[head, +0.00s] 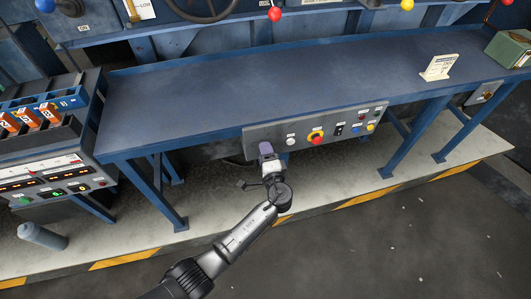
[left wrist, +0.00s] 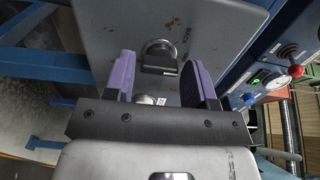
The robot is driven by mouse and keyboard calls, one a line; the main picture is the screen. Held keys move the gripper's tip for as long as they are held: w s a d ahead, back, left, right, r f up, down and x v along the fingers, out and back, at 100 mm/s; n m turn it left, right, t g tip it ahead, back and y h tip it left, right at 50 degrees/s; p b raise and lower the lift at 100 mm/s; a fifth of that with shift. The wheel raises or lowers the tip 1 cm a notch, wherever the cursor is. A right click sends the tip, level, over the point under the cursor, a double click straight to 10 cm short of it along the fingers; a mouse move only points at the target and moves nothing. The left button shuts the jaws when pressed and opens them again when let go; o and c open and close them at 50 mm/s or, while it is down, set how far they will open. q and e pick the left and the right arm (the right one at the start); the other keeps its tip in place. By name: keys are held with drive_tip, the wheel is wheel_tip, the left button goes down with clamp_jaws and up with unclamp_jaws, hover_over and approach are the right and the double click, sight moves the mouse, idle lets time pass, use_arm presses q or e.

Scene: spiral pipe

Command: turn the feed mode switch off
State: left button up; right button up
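A grey control panel (head: 345,126) hangs below the front edge of the blue workbench. It carries a white button (head: 291,141), a red knob on a yellow ring (head: 316,137), a black switch (head: 339,130) and several small buttons. My left gripper (head: 265,149) is in front of the panel's left end. In the left wrist view its purple fingers (left wrist: 158,82) are open and apart. A dark rounded fitting (left wrist: 160,56) on the grey panel shows between them; its label is too small to read. I cannot tell for certain which control is the feed mode switch. My right gripper is out of view.
The blue workbench (head: 240,75) is mostly clear, with a small sign (head: 439,68) and a green box (head: 508,49) at the right. An instrument rack (head: 50,150) stands at the left, with a grey cylinder (head: 42,236) below. Blue bench legs (head: 158,197) flank the panel.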

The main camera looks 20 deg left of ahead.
use_arm(q)
drive_tip(key=shift+o, duration=1)
drive_tip(key=shift+s, duration=0.1)
drive_tip(key=p+v, duration=0.1)
drive_tip(key=v, duration=1.2)
drive_tip(key=shift+s+d, duration=0.25)
drive_tip(key=shift+s, duration=0.05)
drive_tip(key=shift+a, duration=0.1)
